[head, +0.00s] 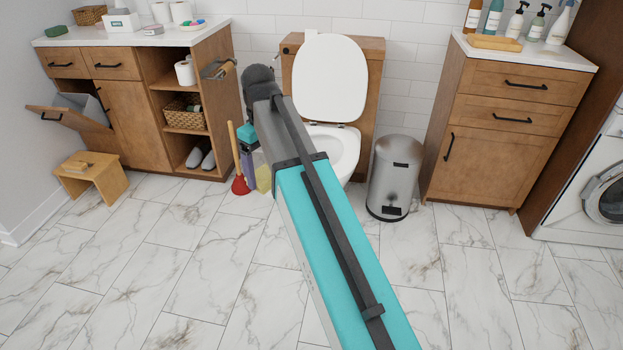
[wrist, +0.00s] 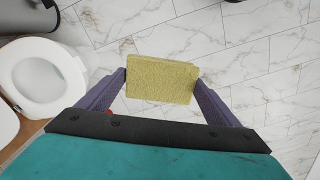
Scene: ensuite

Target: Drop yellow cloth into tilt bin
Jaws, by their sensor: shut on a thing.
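My gripper (wrist: 161,79) is shut on the yellow cloth (wrist: 158,90), a folded, flat block between the two purple fingers in the wrist view. In the head view the cloth (head: 263,178) shows beside my arm in front of the toilet, partly hidden, held above the floor. The tilt bin (head: 75,106) is at the left end of the left wooden cabinet. Its front is tipped outward and a grey liner shows inside. My gripper is well to the right of it.
A small wooden stool (head: 92,178) stands below the tilt bin. A red plunger (head: 240,184) stands beside the left cabinet. The toilet (head: 335,150) and a steel pedal bin (head: 393,180) are at the back. The marble floor (head: 180,270) is clear at the front left.

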